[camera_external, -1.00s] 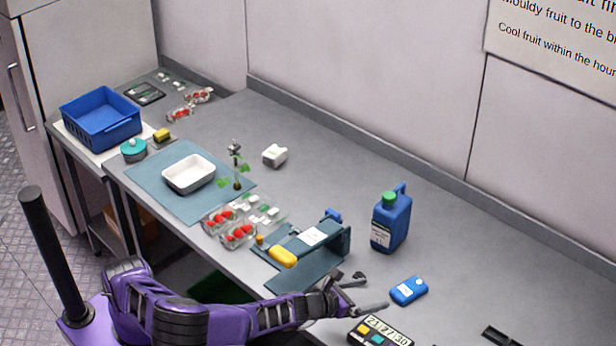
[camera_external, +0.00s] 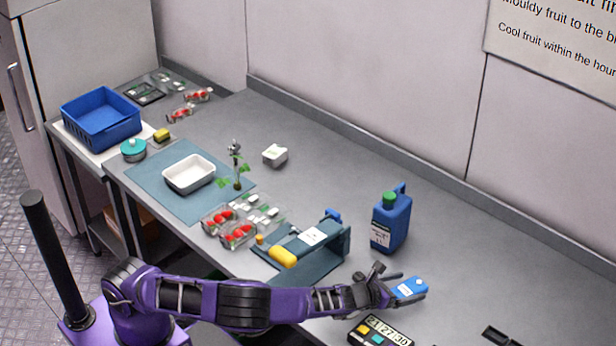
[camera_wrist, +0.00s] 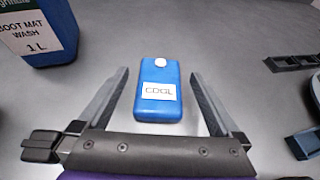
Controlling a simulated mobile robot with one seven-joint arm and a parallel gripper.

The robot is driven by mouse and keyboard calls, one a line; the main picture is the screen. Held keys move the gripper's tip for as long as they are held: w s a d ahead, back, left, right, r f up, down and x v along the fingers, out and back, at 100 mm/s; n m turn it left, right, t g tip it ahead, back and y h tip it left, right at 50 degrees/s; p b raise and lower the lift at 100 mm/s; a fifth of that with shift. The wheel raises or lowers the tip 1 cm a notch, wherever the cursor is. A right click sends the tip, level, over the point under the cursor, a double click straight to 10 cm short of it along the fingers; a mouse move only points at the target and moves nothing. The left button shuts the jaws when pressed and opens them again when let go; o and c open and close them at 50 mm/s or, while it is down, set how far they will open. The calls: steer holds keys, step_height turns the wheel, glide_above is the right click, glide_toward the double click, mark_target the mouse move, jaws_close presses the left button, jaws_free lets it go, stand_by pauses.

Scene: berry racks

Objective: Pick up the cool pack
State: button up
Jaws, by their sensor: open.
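The cool pack (camera_external: 411,286) is a small blue block with a white cap and a white label. It lies on the grey bench near the front right. In the wrist view the cool pack (camera_wrist: 160,88) lies between the two fingers, its label reading like "COOL". My gripper (camera_external: 406,286) is open, with a finger on either side of the pack. In the wrist view my gripper (camera_wrist: 160,80) shows a gap between each finger and the pack. One finger partly covers the pack's near edge in the external view.
A blue jug (camera_external: 390,222) with a green cap stands behind the pack. A dark device with a number display (camera_external: 388,326) lies in front of it. A dark blue stand (camera_external: 335,250) with a yellow item is to the left. The bench to the right is mostly clear.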

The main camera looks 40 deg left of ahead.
mark_target(412, 282)
steer(key=x, duration=0.3)
steer(key=shift+w+f, duration=0.15)
steer(key=shift+w, duration=0.1)
steer(key=c, duration=1.4)
